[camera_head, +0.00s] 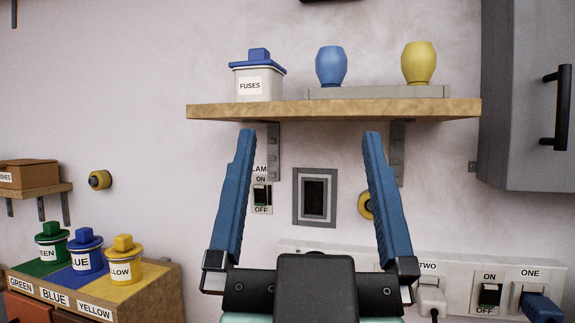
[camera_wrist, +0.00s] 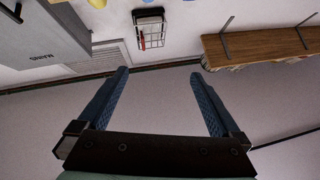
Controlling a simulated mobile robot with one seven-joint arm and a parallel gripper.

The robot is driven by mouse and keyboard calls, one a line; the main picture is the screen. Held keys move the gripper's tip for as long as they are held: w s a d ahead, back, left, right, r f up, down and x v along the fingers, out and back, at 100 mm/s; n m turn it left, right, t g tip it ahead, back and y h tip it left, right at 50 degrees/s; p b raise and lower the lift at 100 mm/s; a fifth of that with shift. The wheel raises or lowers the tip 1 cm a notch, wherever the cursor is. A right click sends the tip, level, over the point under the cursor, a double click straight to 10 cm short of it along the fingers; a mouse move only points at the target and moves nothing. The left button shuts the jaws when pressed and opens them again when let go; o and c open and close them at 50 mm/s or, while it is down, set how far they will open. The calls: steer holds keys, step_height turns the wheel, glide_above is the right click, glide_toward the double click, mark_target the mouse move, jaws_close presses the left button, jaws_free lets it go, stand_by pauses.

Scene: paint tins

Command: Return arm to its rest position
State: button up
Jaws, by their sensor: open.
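My gripper (camera_head: 308,140) is open, with its two long blue fingers spread wide and nothing between them. In the head view it is raised in the middle, in front of the wall below the wooden shelf (camera_head: 335,110). In the wrist view my gripper (camera_wrist: 158,78) is also empty, with wall and floor behind the fingers.
A fuses jar (camera_head: 258,83), a blue vase (camera_head: 331,66) and a yellow vase (camera_head: 418,63) stand on the shelf. Green, blue and yellow tins (camera_head: 124,268) stand lower left. A power strip (camera_head: 460,283) is lower right. A grey cabinet (camera_head: 530,90) is at right.

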steer(key=r, duration=0.1)
steer(key=s+a+r+y, duration=0.1)
steer(key=s+n, duration=0.1)
steer(key=shift+a+r+t, duration=0.25)
steer(key=shift+r+t, duration=0.05)
steer(key=shift+r, duration=0.1)
steer(key=shift+w+r, duration=0.1)
step_height(320, 180, up, 12)
steer(key=p, duration=1.2)
